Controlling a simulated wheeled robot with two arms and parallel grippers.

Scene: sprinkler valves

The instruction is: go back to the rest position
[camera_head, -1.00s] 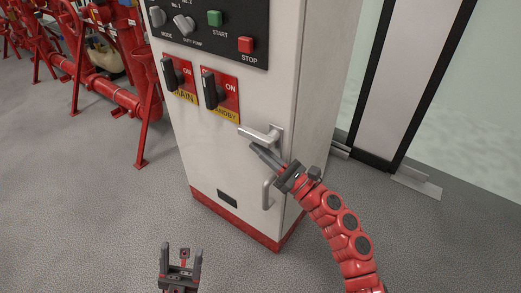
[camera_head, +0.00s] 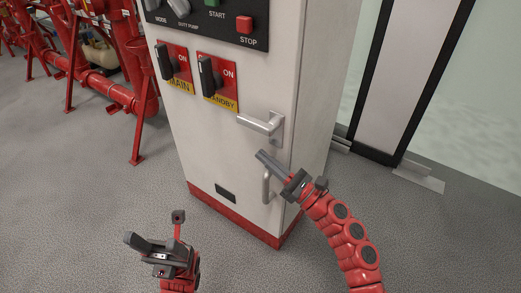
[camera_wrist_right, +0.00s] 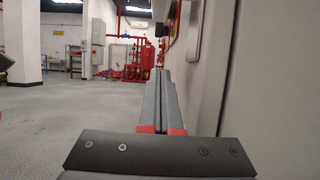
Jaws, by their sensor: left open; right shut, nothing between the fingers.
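My right gripper (camera_head: 272,165) is shut and empty in front of the control cabinet (camera_head: 235,150), just below the silver door handle (camera_head: 262,124). Its closed fingers (camera_wrist_right: 160,100) also show in the right wrist view, running alongside the pale cabinet face. My left gripper (camera_head: 150,243) is low at the left in the head view, over the floor, open and empty, with its fingers pointing left. The black MAIN switch (camera_head: 164,62) and STANDBY switch (camera_head: 208,77) on the cabinet both have upright levers.
A lower grip handle (camera_head: 267,188) sticks out of the cabinet close to my right gripper. Red pipes (camera_head: 100,90) on stands are at the left. The grey floor (camera_head: 90,200) at left is clear.

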